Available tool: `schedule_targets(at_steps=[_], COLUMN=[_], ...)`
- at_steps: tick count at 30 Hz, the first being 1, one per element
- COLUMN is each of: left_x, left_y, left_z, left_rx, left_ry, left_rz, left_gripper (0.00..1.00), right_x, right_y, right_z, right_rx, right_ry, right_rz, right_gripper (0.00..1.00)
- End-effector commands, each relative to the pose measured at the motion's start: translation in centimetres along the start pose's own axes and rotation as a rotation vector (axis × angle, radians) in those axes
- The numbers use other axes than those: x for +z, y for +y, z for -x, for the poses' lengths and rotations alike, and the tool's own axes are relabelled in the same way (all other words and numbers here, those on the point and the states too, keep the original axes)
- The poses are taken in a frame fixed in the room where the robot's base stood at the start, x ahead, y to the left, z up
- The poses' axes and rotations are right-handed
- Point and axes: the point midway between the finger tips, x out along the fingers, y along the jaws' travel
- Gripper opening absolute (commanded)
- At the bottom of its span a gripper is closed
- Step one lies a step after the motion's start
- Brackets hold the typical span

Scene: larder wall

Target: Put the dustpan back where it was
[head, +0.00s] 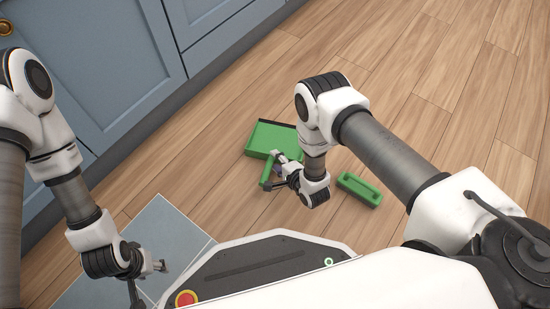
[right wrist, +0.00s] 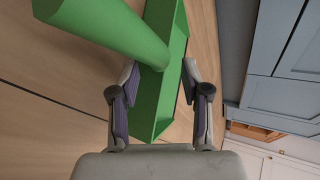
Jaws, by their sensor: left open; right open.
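The green dustpan (head: 272,137) lies on the wooden floor near the blue cabinets in the head view, its handle (head: 267,173) pointing toward my base. My right gripper (head: 283,168) is open, low beside the handle and partly over it. In the right wrist view, the green pan (right wrist: 160,105) shows between and beyond the spread fingers, and the thick round handle (right wrist: 112,28) crosses at upper left, beside one finger. I cannot tell whether a finger touches it. My left gripper (head: 160,266) is open and empty over the grey mat, away from the dustpan.
A green block-like piece with a recessed top (head: 359,190) lies on the floor right of my right gripper. A flat grey mat (head: 165,225) lies at lower left. Blue cabinets (head: 110,75) line the upper left. The floor at upper right is clear.

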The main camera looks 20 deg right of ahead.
Motion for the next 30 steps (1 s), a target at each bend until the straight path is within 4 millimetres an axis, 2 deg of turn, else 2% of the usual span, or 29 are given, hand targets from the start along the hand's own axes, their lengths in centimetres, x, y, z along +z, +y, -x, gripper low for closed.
schedule_targets(at_steps=[1,6,12,15,23,26,27,29,30], left_x=[0.0,0.1,0.2,0.3,0.3,0.3,0.3,0.3,0.3], left_y=[0.0,0.1,0.1,0.1,0.1,0.1,0.1,0.2,0.1], left_z=[1.4,4.0,5.6,5.7,5.6,5.6,5.6,5.6,5.6], left_rx=[0.0,0.001,0.001,0.001,0.001,0.001,0.001,0.001,0.001], left_ry=[-0.001,-0.004,-0.007,-0.008,-0.008,-0.008,-0.008,-0.008,-0.008], left_rz=[-0.002,-0.007,-0.011,-0.012,-0.012,-0.012,-0.012,-0.012,-0.012], left_gripper=[0.5,0.5,0.5,0.5,0.5,0.5,0.5,0.5,0.5], right_x=[0.1,0.1,0.1,0.0,-0.1,-0.8,-1.4,-2.4,-3.0], right_y=[-0.6,-0.7,-0.4,-0.2,-0.1,-0.2,-0.1,-0.1,0.1], right_z=[1.4,6.0,9.8,10.5,10.6,11.3,11.9,13.7,15.4], right_rx=[0.002,0.005,0.002,0.001,0.007,0.084,0.15,0.284,0.395], right_ry=[0.001,0.002,0.001,0.001,0.003,0.027,0.04,0.044,0.029], right_rz=[-0.001,-0.002,-0.001,-0.001,0.011,0.13,0.225,0.408,0.545], right_gripper=[0.47,0.47,0.47,0.47,0.47,0.47,0.47,0.47,0.47])
